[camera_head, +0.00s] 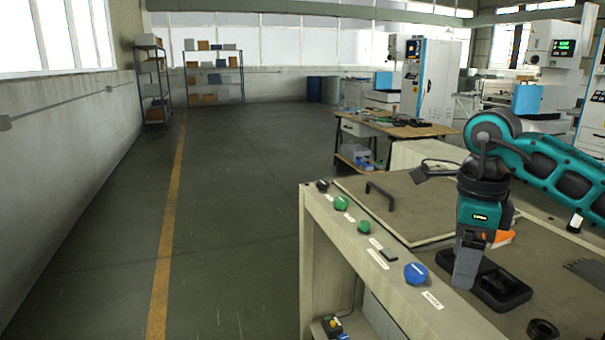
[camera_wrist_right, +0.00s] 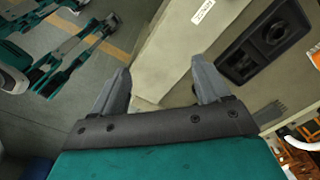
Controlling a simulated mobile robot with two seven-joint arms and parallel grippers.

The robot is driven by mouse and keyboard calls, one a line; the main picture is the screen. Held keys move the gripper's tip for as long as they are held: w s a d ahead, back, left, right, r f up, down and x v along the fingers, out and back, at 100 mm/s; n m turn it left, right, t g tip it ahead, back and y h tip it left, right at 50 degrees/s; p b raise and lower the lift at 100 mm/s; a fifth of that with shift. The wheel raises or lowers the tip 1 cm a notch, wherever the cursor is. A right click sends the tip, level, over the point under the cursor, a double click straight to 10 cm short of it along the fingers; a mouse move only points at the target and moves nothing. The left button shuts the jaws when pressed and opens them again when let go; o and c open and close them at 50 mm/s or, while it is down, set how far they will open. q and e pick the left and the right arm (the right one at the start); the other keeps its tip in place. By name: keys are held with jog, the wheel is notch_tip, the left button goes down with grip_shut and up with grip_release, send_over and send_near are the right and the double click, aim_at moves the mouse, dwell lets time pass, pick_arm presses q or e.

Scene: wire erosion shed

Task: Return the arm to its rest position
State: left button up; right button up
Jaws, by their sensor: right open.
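My right arm (camera_head: 545,165) comes in from the right in the head view. Its teal and black gripper (camera_head: 466,275) points down over the front of the workbench, in front of a black tray and near the blue button. In the right wrist view the two grey fingers of my right gripper (camera_wrist_right: 158,88) stand wide apart with nothing between them. Beyond them are the bench edge and the floor. My left gripper does not show in the head view.
The workbench (camera_head: 415,205) carries a handle, green buttons (camera_head: 341,203), a blue button (camera_head: 416,273) and a black tray (camera_head: 502,291). An orange object (camera_head: 503,238) lies behind the gripper. A wooden table (camera_head: 405,127) stands behind. The floor at left is clear.

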jog(key=s+a+f+g+y, duration=0.1)
jog(key=s+a+f+y, duration=0.15)
jog(key=a, duration=0.35)
jog(key=s+a+f+g+y, duration=0.1)
jog(key=a+f+y, duration=0.15)
jog(key=a, duration=0.25)
jog(key=s+a+f+g+y, duration=0.1)
jog(key=s+a+f+y, duration=0.1)
jog(key=a+y, duration=0.3)
jog(key=s+a+r+m+t+y, duration=0.2)
jog(key=s+a+r+m+y, duration=0.1)
jog(key=a+m+y, duration=0.6)
jog(key=w+d+f+m+t+h, duration=0.2)
jog(key=d+f+m+t+h, duration=0.2)
jog(key=m+t, duration=0.65)
jog(key=w+d+f+m+t+h, duration=0.25)
jog(key=d+f+m+t, duration=0.2)
jog(key=m+t, duration=0.65)
jog(key=s+d+f+m+g+h, duration=0.4)
jog(key=s+f+m, duration=0.3)
jog(key=f, duration=0.3)
jog(key=s+d+f+m+g+h+p, duration=0.1)
jog(key=s+d+f+m+g+h, duration=0.4)
jog(key=f, duration=0.5)
jog(key=s+m+h, duration=0.1)
jog(key=s+m, duration=0.1)
jog(key=m, duration=0.1)
jog(key=shift+d+g, duration=0.2)
jog(key=shift+g, duration=0.15)
